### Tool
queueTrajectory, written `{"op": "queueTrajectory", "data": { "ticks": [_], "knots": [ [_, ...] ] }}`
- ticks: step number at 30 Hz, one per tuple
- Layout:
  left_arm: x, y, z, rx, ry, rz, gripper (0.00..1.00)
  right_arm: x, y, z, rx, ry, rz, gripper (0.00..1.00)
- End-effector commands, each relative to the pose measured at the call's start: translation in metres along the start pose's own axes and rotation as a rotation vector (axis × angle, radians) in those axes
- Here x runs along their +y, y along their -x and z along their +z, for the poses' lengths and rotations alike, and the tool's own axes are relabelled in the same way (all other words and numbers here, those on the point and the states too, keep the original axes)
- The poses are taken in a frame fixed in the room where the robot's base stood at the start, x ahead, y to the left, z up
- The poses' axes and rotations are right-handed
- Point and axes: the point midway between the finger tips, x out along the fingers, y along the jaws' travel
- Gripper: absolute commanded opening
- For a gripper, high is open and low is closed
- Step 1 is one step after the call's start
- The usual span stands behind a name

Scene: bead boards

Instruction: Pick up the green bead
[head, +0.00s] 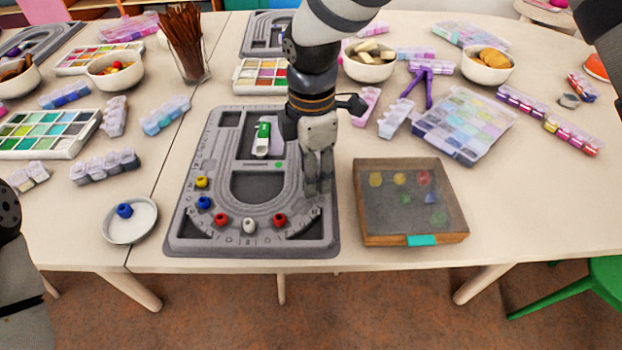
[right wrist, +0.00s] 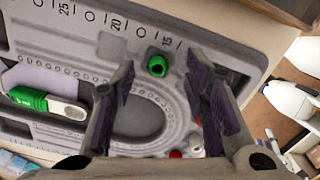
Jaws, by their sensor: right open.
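The green bead (right wrist: 157,66) sits on the grey bead board, in its curved groove, in the right wrist view. In the head view I cannot see it; my right gripper may cover it. My right gripper (head: 318,186) points down over the right side of the bead board (head: 178,240). Its fingers (right wrist: 163,76) are open, with nothing held. In the right wrist view the green bead appears between the fingertips; I cannot tell how far below them it is. My left gripper is out of view.
Yellow (head: 201,182), blue (head: 204,202), red (head: 221,218) and white (head: 249,225) beads line the board's groove, with another red one (head: 279,219). A green-handled tool (head: 262,140) lies on the board. A wood-framed, clear-topped box (head: 366,239) stands right; a white dish (head: 108,231) stands left.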

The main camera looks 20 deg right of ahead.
Motion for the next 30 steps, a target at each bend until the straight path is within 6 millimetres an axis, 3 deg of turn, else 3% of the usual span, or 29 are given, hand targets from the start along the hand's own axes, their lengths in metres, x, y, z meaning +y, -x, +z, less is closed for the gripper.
{"op": "queueTrajectory", "data": {
  "ticks": [3, 9, 14, 25, 30],
  "knots": [
    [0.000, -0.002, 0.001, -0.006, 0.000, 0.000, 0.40, 0.000, -0.013, 0.001, -0.001, 0.000, -0.001, 0.42],
    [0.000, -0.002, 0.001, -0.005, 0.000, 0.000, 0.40, 0.001, -0.012, 0.000, 0.000, 0.000, 0.002, 0.39],
    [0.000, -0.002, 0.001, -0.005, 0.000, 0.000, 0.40, 0.001, -0.012, 0.000, 0.000, -0.001, 0.002, 0.07],
    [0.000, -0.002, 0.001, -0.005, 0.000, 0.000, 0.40, 0.001, -0.011, 0.000, 0.000, -0.001, 0.002, 0.06],
    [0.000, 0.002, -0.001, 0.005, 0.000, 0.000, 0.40, 0.002, 0.008, 0.000, 0.002, -0.001, 0.007, 0.06]
  ]
}}
